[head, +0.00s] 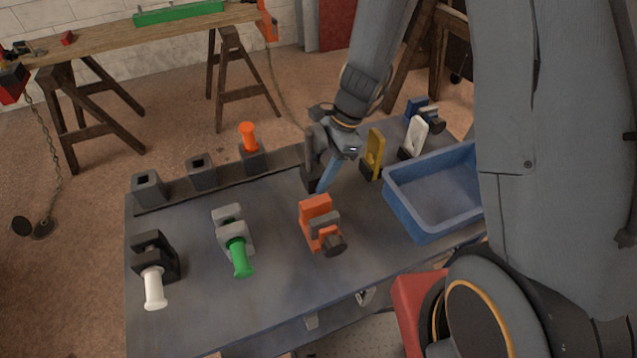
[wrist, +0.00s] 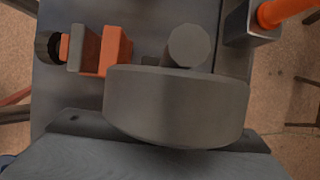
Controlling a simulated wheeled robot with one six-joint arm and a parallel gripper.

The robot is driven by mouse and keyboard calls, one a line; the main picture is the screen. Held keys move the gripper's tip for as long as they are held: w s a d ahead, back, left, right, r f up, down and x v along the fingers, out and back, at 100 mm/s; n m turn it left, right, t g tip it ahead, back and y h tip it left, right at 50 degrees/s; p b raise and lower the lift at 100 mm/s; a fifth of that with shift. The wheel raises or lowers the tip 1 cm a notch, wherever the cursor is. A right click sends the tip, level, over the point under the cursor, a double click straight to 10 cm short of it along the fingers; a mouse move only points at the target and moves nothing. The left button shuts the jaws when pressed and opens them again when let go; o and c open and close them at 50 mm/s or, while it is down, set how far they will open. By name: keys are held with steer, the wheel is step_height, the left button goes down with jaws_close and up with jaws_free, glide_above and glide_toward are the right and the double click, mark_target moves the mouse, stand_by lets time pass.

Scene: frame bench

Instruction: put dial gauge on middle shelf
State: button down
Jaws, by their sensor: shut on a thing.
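A dark grey round body with a short cylindrical stem, apparently the dial gauge (wrist: 175,105), fills the middle of the wrist view. My gripper (head: 321,172) is shut on it above the bench, behind the orange clamp. In the head view the held piece is mostly lost against my dark gripper. Its dial face is not visible. I cannot make out a middle shelf in either view.
The grey bench (head: 190,290) carries a black clamp (head: 155,255), a grey-and-green clamp (head: 233,240) and an orange clamp (head: 316,208). Sockets line its back edge; one holds an orange-handled piece (head: 249,138). A yellow piece (head: 374,150) and blue bin (head: 430,226) are at right.

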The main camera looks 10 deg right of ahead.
steer(key=shift+f+p, duration=0.35)
steer(key=shift+f, duration=1.85)
steer(key=shift+f, duration=0.15)
steer(key=c, duration=0.9)
jaws_free()
